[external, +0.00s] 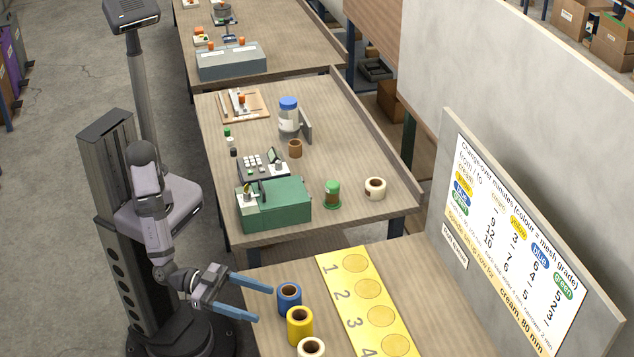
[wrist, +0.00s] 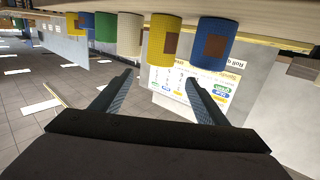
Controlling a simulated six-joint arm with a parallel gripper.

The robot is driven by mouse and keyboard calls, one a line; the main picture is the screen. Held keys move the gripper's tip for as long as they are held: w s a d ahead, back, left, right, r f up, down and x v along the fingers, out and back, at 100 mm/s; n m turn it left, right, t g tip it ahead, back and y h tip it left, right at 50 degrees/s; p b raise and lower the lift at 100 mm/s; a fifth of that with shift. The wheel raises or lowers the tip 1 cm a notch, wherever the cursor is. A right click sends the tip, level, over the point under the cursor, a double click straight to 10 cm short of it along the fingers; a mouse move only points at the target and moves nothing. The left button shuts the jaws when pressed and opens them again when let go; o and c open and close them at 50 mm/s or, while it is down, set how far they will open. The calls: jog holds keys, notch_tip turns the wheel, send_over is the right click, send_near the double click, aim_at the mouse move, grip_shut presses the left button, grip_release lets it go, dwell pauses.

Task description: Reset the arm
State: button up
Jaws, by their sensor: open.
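My gripper (external: 264,303) is open and empty, low at the left edge of the near table. Its two blue fingers point right, toward a blue roll (external: 289,298). A yellow roll (external: 300,327) and a cream roll (external: 311,348), cut off by the frame, stand in a row in front of it. In the wrist view the open fingers (wrist: 159,77) have nothing between them. That view is upside down, with a blue roll (wrist: 213,45), a yellow roll (wrist: 163,38), a cream roll (wrist: 130,35) and a green roll (wrist: 106,27) along the top, beyond the fingertips.
A yellow strip (external: 345,290) with numbered circles lies right of the rolls, its circles bare. A board (external: 520,240) with a change-over table stands at the right. Another bench (external: 350,170) behind holds a green box (external: 275,205) and jars. Floor is open at the left.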

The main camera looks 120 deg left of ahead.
jog(key=s+a+r+m+g+h+p, duration=0.1)
jog(key=s+a+r+g+h+p, duration=0.2)
jog(key=a+g+p, duration=0.4)
jog(key=s+a+g+p, duration=0.5)
jog(key=s+a, duration=0.2)
jog(key=s, duration=0.7)
jog(key=s+a+m+g+p, duration=0.1)
jog(key=s+a+g+p, duration=0.3)
jog(key=s+a, duration=0.4)
jog(key=s+g, duration=0.1)
jog(key=s, duration=0.5)
jog(key=shift+s+a+p, duration=0.2)
jog(key=shift+s+p, duration=0.1)
jog(key=shift+p, duration=0.05)
